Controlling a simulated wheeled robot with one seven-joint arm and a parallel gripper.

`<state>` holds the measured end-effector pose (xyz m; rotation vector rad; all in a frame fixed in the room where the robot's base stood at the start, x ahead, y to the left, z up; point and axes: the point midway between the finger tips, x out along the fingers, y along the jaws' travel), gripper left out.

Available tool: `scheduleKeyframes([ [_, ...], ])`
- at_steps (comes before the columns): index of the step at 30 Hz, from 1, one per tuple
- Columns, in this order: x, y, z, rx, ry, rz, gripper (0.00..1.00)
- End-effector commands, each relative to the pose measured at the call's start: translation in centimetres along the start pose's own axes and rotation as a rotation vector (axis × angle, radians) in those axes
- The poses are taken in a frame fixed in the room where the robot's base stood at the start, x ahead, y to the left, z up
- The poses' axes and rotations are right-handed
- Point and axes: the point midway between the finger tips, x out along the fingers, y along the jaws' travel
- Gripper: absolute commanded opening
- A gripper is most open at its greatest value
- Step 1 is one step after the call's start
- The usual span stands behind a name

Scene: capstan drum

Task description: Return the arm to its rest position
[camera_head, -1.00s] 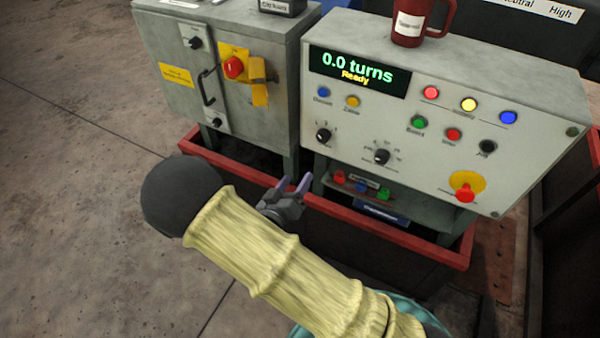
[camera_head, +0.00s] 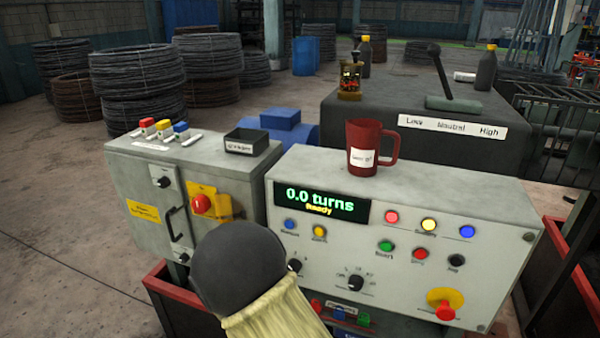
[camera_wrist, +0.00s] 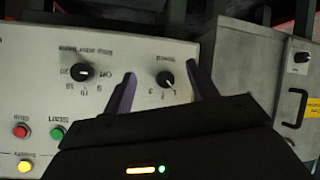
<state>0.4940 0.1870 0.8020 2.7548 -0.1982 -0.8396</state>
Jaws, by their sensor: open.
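My arm shows at the bottom centre of the head view as a dark round joint and a pale yellow sleeve, in front of the control panel (camera_head: 420,265). In the head view the arm hides my gripper. In the wrist view my gripper (camera_wrist: 164,85) is open, its two purple fingers apart and empty, with the panel face behind them. A selector knob (camera_wrist: 166,79) shows between the fingers. I cannot tell how far the fingertips are from the panel. The panel display (camera_head: 321,201) reads "0.0 turns" and "Ready".
A red mug (camera_head: 368,150) stands on the panel's top. A grey cabinet (camera_head: 140,190) with a red switch (camera_head: 202,204) stands left, bearing a small black tray (camera_head: 247,142). A lever (camera_head: 440,70) stands on the dark housing behind.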

Motion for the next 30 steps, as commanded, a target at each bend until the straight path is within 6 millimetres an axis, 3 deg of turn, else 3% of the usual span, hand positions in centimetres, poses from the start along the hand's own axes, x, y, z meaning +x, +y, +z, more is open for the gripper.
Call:
scheduleKeyframes([
  [5, -0.4, 3.4, -0.7, 0.111, -0.189, -0.14, 0.58],
  [13, -4.3, 9.9, -0.5, 0.18, -0.427, -0.293, 0.58],
  [18, -7.6, 14.3, 0.8, 0.17, -0.55, -0.322, 0.58],
  [30, -13.4, 21.5, 3.9, 0.123, -0.734, -0.273, 0.58],
])
